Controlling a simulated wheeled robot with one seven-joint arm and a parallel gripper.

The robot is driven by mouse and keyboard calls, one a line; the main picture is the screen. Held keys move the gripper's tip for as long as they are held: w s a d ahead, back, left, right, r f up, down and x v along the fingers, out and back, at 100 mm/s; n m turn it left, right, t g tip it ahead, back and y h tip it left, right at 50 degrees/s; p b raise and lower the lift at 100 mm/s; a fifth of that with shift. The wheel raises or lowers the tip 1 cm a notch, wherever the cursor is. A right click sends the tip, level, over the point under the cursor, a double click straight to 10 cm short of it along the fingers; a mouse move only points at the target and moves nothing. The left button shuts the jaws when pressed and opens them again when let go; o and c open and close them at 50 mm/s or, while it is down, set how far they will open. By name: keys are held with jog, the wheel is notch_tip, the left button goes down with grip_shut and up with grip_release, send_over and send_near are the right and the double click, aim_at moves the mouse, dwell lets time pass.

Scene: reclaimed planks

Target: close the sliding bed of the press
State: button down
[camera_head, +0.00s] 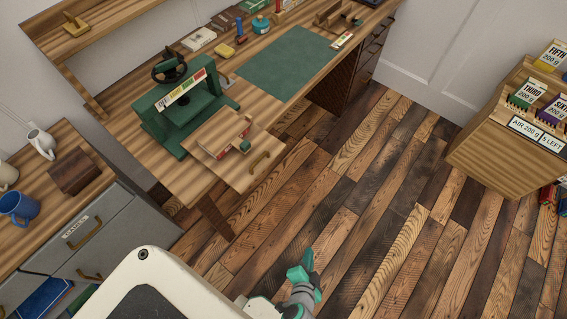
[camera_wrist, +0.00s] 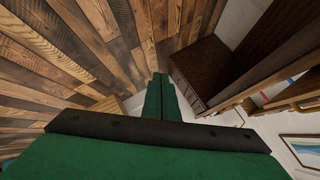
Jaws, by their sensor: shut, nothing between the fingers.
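The green press (camera_head: 163,129) stands on the wooden desk, with a dark handwheel on top and a lettered strip across its front. Its sliding bed (camera_head: 235,170) is a light wooden board drawn out toward the front right, past the desk's front edge. A handle (camera_head: 260,161) is on the bed's outer end. A small item with red and green parts (camera_head: 243,145) lies on the bed. My gripper (camera_head: 307,262) is over the floor, below and right of the bed, apart from it. The wrist view shows its green fingers (camera_wrist: 161,84) together and empty; the press is not recognisable there.
A green mat (camera_head: 290,64) and several small objects lie on the desk (camera_head: 250,50). A grey cabinet (camera_head: 110,235) with mugs on top stands at left. A wooden unit (camera_head: 495,160) with labelled packets stands at right. The plank floor between is clear.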

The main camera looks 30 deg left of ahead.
jog(key=w+a+f+g+y, duration=0.1)
jog(key=w+a+f+y, duration=0.15)
jog(key=w+a, duration=0.2)
jog(key=n+g+y, duration=0.5)
jog(key=g+y, duration=0.2)
jog(key=y, duration=0.5)
send_near(275, 158)
jog(key=a, duration=0.6)
jog(key=shift+w+a+r, duration=0.1)
jog(key=shift+w+a, duration=0.1)
jog(key=shift+w, duration=0.1)
jog(key=shift+a, duration=0.15)
